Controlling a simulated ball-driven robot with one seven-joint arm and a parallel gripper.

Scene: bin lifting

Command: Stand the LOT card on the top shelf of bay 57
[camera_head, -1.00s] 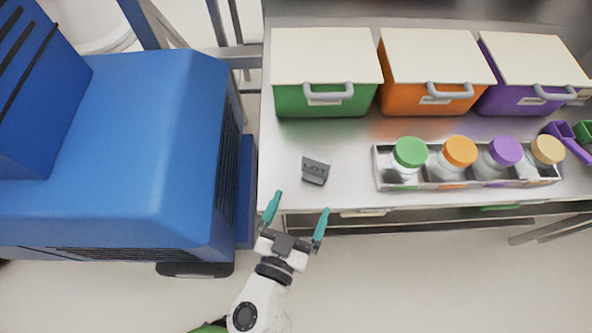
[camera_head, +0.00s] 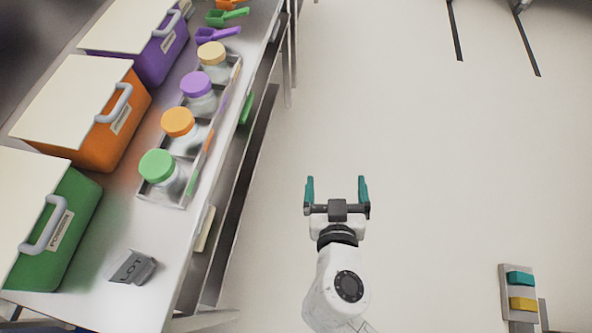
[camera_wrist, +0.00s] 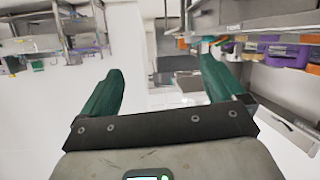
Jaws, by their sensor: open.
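My gripper (camera_head: 336,190) is open and empty over bare floor, to the right of the table and well apart from the card. Its two teal fingers also show in the wrist view (camera_wrist: 162,92), with nothing between them. I cannot make out bay 57 or its top shelf. Shelving stands at the upper right of the wrist view (camera_wrist: 270,20), but no bay number is readable.
The table holds a green bin (camera_head: 66,240), an orange bin (camera_head: 120,125) and a purple bin (camera_head: 160,52), all lidded. A tray (camera_head: 160,199) of capped jars lines the table edge. A post with teal and yellow blocks (camera_head: 522,290) stands lower right. The middle floor is clear.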

